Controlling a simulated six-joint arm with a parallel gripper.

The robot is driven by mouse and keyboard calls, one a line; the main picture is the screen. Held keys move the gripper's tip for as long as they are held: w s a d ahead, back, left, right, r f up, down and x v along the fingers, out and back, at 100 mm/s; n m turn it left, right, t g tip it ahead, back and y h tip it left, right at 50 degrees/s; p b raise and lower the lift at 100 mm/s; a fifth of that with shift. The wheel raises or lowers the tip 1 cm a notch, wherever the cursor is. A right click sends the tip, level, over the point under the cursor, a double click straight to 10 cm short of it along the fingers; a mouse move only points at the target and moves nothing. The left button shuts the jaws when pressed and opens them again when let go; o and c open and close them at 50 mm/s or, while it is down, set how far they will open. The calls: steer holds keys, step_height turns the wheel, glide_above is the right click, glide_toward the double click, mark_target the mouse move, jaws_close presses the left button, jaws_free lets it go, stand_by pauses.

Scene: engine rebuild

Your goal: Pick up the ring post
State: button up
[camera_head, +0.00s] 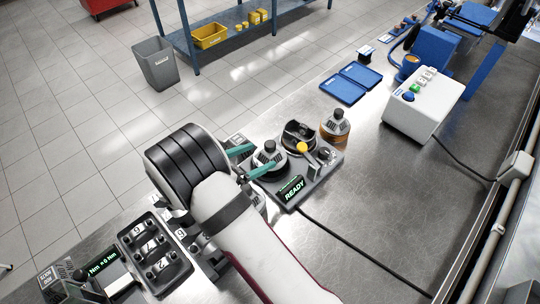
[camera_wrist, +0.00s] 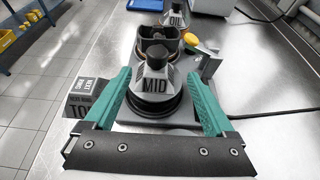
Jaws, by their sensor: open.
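A ring post (camera_head: 269,154) marked MID stands upright, with a grey tapered cap above a wide black round base. In the wrist view the MID post (camera_wrist: 155,84) is between my two teal fingers. My gripper (camera_head: 264,156) is open, one finger on each side of the post; the gripper (camera_wrist: 159,76) shows gaps beside the cap.
A black cable crosses the steel bench (camera_head: 375,190). A white button box (camera_head: 422,105) and blue trays (camera_head: 350,83) are farther back.

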mark_target(266, 152)
steer(key=x, duration=0.6)
steer(key=shift+w+a, duration=0.1)
steer(key=shift+w, duration=0.15)
jaws_close()
